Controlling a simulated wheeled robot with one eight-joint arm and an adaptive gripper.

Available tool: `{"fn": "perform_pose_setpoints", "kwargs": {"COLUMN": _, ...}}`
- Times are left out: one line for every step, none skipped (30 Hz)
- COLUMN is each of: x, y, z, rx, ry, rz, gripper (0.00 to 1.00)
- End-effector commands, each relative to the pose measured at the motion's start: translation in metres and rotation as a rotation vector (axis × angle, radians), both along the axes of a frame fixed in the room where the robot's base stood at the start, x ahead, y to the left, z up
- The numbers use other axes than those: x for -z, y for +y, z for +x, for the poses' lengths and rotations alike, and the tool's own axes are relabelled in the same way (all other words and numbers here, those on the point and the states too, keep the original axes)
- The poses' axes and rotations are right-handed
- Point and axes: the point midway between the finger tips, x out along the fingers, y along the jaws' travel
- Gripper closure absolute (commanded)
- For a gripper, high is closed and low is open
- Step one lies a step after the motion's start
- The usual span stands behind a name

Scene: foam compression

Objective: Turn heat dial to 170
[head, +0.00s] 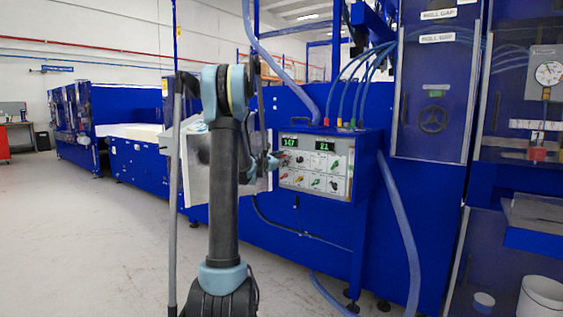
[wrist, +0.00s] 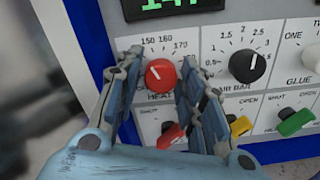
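The red heat dial (wrist: 160,74) is on the white control panel in the wrist view, with its white pointer toward the upper left, near the 150 mark. Marks 150, 160 and 170 show above it. My gripper (wrist: 160,72) has one finger on each side of the dial, very close to its edges; I cannot tell if they press on it. The green heat display (head: 289,142) reads 147 in the head view. There my gripper (head: 274,160) is at the panel's left side and hides the dial.
A black air bar dial (wrist: 248,66) is right of the heat dial. Red (wrist: 171,135), yellow (wrist: 240,126) and green (wrist: 296,122) switches lie below. In the head view, blue hoses (head: 360,70) rise from the control box (head: 366,165), and a clear hose (head: 395,220) hangs at its right.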

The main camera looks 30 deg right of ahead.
Motion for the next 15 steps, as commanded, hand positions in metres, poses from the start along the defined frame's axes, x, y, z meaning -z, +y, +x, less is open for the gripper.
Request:
{"fn": "perform_pose_setpoints", "kwargs": {"x": 0.0, "y": 0.0, "z": 0.0001, "rx": 0.0, "ry": 0.0, "rz": 0.0, "gripper": 0.64}}
{"fn": "perform_pose_setpoints", "kwargs": {"x": 0.0, "y": 0.0001, "z": 0.0, "rx": 0.0, "ry": 0.0, "rz": 0.0, "gripper": 0.64}}
{"fn": "perform_pose_setpoints", "kwargs": {"x": 0.0, "y": 0.0002, "z": 0.0, "rx": 0.0, "ry": 0.0, "rz": 0.0, "gripper": 0.64}}
{"fn": "perform_pose_setpoints", "kwargs": {"x": -0.0001, "y": 0.0003, "z": 0.0001, "rx": 0.0, "ry": 0.0, "rz": 0.0, "gripper": 0.64}}
{"fn": "perform_pose_setpoints", "kwargs": {"x": -0.0001, "y": 0.0003, "z": 0.0001, "rx": 0.0, "ry": 0.0, "rz": 0.0, "gripper": 0.69}}
{"fn": "perform_pose_setpoints", "kwargs": {"x": -0.0001, "y": 0.0003, "z": 0.0001, "rx": 0.0, "ry": 0.0, "rz": 0.0, "gripper": 0.78}}
{"fn": "perform_pose_setpoints", "kwargs": {"x": -0.0001, "y": 0.0003, "z": 0.0001, "rx": 0.0, "ry": 0.0, "rz": 0.0, "gripper": 0.84}}
{"fn": "perform_pose_setpoints", "kwargs": {"x": 0.0, "y": 0.0005, "z": 0.0001, "rx": 0.0, "ry": 0.0, "rz": 0.0, "gripper": 0.91}}
{"fn": "perform_pose_setpoints", "kwargs": {"x": 0.0, "y": 0.0005, "z": 0.0002, "rx": -0.001, "ry": 0.0, "rz": 0.0, "gripper": 0.97}}
{"fn": "perform_pose_setpoints", "kwargs": {"x": -0.0001, "y": 0.0006, "z": 0.0003, "rx": -0.001, "ry": 0.0, "rz": 0.0, "gripper": 0.97}}
{"fn": "perform_pose_setpoints", "kwargs": {"x": -0.0001, "y": 0.0006, "z": 0.0004, "rx": -0.001, "ry": 0.0, "rz": 0.0, "gripper": 0.97}}
{"fn": "perform_pose_setpoints", "kwargs": {"x": -0.0001, "y": 0.0007, "z": 0.0005, "rx": -0.001, "ry": 0.0, "rz": 0.0, "gripper": 0.97}}
{"fn": "perform_pose_setpoints", "kwargs": {"x": -0.0001, "y": 0.0007, "z": 0.0005, "rx": -0.001, "ry": 0.0, "rz": 0.001, "gripper": 0.97}}
{"fn": "perform_pose_setpoints", "kwargs": {"x": -0.0001, "y": 0.0008, "z": 0.0006, "rx": -0.001, "ry": 0.0, "rz": 0.001, "gripper": 0.97}}
{"fn": "perform_pose_setpoints", "kwargs": {"x": -0.0001, "y": 0.0008, "z": 0.0007, "rx": -0.002, "ry": -0.001, "rz": 0.001, "gripper": 0.97}}
